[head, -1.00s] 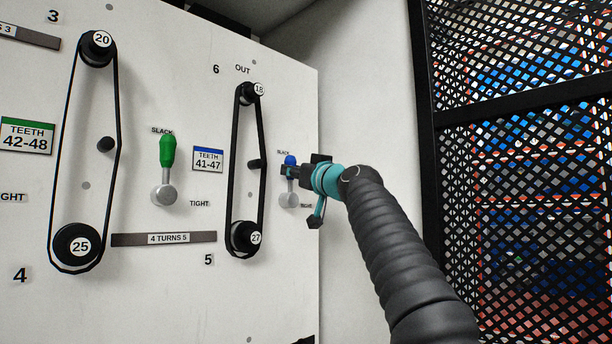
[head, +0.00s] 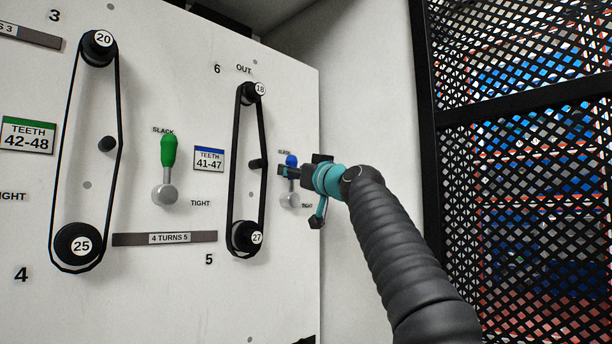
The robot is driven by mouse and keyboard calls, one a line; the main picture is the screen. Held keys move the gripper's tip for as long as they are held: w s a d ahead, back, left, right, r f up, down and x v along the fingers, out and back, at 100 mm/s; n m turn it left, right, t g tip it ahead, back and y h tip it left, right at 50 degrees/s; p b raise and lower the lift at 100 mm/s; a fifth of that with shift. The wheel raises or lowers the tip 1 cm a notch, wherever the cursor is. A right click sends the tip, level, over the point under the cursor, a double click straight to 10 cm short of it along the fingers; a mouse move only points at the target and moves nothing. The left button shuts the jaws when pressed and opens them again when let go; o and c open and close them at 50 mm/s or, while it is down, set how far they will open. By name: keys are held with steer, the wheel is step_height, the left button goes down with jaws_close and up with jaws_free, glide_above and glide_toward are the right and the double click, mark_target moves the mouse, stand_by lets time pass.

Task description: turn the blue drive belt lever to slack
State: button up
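The blue drive belt lever (head: 291,160) is on the right part of the white panel, beside the belt over wheels 18 and 27. Its blue knob stands up by the SLACK label, above a grey round pivot (head: 289,200). The TIGHT label is at its lower right, partly covered. My gripper (head: 286,172) is at the lever just below the knob, and its dark fingers hide the middle of the lever. I cannot tell whether the fingers touch or close on it.
A green lever (head: 168,155) stands upright at SLACK to the left. The right belt (head: 235,165) and a dark tensioner peg (head: 255,164) are close to the left of my gripper. A black mesh screen (head: 520,170) stands at the right.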

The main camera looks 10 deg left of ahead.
steer(key=v, duration=1.2)
stand_by(0.6)
